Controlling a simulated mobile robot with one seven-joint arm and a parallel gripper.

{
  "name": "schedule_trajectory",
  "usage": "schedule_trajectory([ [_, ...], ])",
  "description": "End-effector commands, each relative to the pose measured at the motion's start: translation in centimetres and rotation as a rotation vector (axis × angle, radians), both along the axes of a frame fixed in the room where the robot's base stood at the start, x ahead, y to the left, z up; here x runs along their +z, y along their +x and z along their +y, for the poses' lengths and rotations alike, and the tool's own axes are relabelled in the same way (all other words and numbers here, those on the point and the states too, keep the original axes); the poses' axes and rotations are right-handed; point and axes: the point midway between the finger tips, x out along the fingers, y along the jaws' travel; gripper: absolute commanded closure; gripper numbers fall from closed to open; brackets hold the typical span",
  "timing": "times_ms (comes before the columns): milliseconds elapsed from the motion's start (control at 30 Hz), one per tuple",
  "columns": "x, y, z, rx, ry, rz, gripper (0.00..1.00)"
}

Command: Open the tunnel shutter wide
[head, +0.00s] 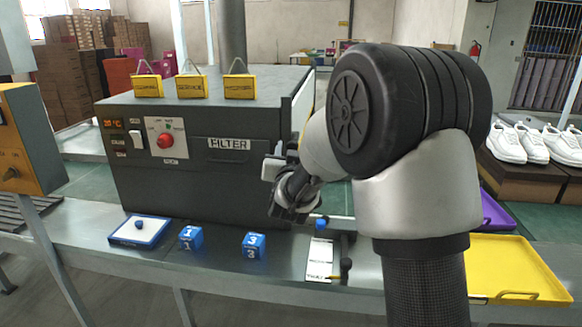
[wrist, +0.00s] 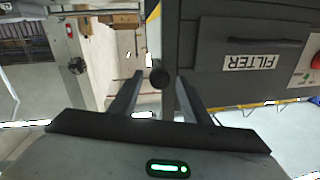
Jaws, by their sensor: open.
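The tunnel is a dark grey box (head: 190,135) on the metal bench, with a FILTER panel and a control plate on its front. Its right end has a pale upper side (head: 303,100) and a yellow-and-black edge; my arm hides much of that end, and I cannot make out the whole shutter. In the wrist view a dark round knob (wrist: 160,77) shows between the finger lines, beside the tunnel's edge. My gripper (head: 288,203) is beside the tunnel's right front corner. In the wrist view my gripper (wrist: 162,92) is open, its fingers either side of the knob; contact cannot be told.
Blue cubes (head: 190,237) (head: 254,245) and a blue-rimmed tray (head: 139,231) stand in front of the tunnel. A white card (head: 319,260) lies on the bench near the arm. A yellow tray (head: 515,268) is at right. Yellow tags (head: 191,86) stand on the tunnel's top.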

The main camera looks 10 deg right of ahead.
Motion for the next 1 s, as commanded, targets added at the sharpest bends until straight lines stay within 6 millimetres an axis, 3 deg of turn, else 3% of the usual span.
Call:
schedule_trajectory([
  [300, 0.1, -7.7, 1.5, 0.004, 0.000, -0.001, 0.57],
  [533, 0.1, -12.5, 2.4, 0.004, 0.000, -0.001, 0.57],
  [733, 0.1, -14.5, 2.7, 0.002, 0.001, -0.001, 0.57],
  [1000, 0.1, -14.9, 2.8, 0.002, 0.000, -0.001, 0.57],
])
